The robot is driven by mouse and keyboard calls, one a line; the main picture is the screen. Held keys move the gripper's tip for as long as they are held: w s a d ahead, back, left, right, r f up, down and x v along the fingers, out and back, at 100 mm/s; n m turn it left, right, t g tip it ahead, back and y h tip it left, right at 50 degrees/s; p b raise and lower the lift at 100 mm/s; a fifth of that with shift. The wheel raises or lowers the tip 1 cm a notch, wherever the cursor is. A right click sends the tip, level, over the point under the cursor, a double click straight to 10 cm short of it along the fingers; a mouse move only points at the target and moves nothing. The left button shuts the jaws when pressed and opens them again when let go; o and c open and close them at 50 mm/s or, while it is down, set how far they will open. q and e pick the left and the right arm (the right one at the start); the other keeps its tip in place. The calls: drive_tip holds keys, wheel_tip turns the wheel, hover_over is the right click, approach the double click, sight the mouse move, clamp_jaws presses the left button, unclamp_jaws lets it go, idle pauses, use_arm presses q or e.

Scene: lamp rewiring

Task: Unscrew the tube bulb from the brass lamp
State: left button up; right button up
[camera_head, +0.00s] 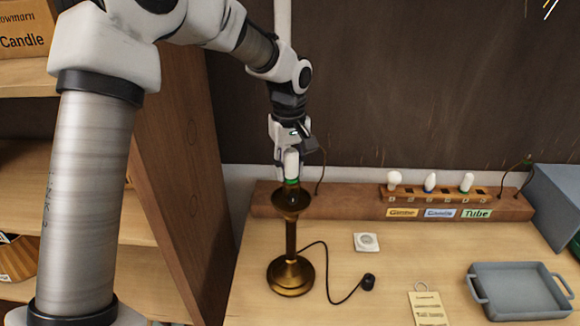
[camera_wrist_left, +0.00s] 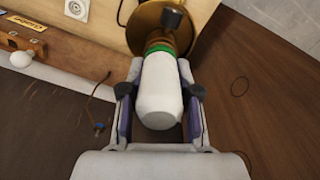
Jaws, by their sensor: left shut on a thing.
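The brass lamp (camera_head: 291,235) stands upright on the table at its left part, with a round base and a cup at the top. The white tube bulb (camera_head: 291,163) with a green collar is upright above the lamp's cup. My left gripper (camera_head: 288,165) reaches down from above and is shut on the tube bulb. In the left wrist view the tube bulb (camera_wrist_left: 159,90) lies between both fingers of the gripper (camera_wrist_left: 160,105). Its green collar points at the brass cup (camera_wrist_left: 148,25). Whether the thread is still engaged cannot be told. My right gripper is not in view.
A wooden rack (camera_head: 430,193) at the back holds several bulbs above labels for Globe, Candle and Tube. A grey tray (camera_head: 520,286) stands at the right. A white switch plate (camera_head: 366,242), a tag (camera_head: 428,308) and the lamp's cord (camera_head: 335,285) lie on the table.

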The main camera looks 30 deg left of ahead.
use_arm(q)
drive_tip(key=n, duration=0.5)
drive_tip(key=shift+s+a+n, duration=0.15)
drive_tip(key=shift+s+n, duration=0.1)
drive_tip(key=shift+n, duration=0.15)
drive_tip(key=shift+s+n, duration=0.1)
drive_tip(key=shift+n, duration=0.9)
drive_tip(key=n, duration=0.3)
drive_tip(key=shift+s, duration=0.1)
drive_tip(key=n, duration=0.5)
drive_tip(key=shift+s, duration=0.2)
